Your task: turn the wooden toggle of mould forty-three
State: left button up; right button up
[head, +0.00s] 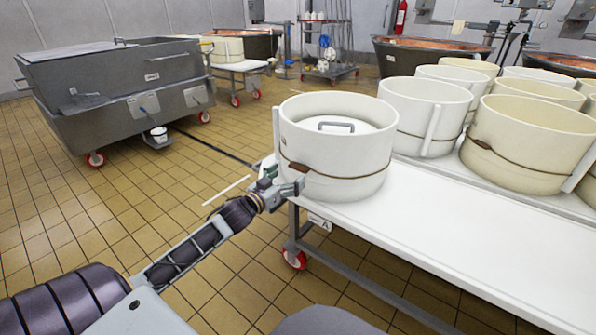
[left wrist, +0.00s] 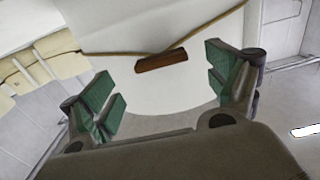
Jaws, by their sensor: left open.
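A white round mould (head: 335,180) stands at the near left end of the white table, with a lid and metal handle (head: 336,126) inside it. A cord runs round it, with a brown wooden toggle (head: 298,167) on its side facing my left arm. I cannot read any number on it. My left gripper (head: 291,186) is beside the mould, just below the toggle. In the left wrist view the toggle (left wrist: 162,61) lies across the gap between the open green-padded fingers (left wrist: 160,78), slightly tilted and apart from both. My right gripper is not in view.
Several more moulds (head: 427,112) crowd the white table (head: 440,235) to the right; one has its own brown toggle (head: 480,144). The table has red wheels (head: 294,259). A grey steel vat (head: 120,95) stands at the back left.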

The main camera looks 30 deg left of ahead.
aim_at(296, 170)
pick_arm(q)
jog(key=shift+w+d+b, duration=0.1)
jog(key=shift+w+b, duration=0.45)
jog(key=shift+w, duration=1)
jog(key=shift+w+b, duration=0.3)
jog(key=shift+w, duration=1.1)
jog(key=shift+c, duration=0.4)
jog(key=shift+d, duration=0.1)
jog(key=c, duration=0.9)
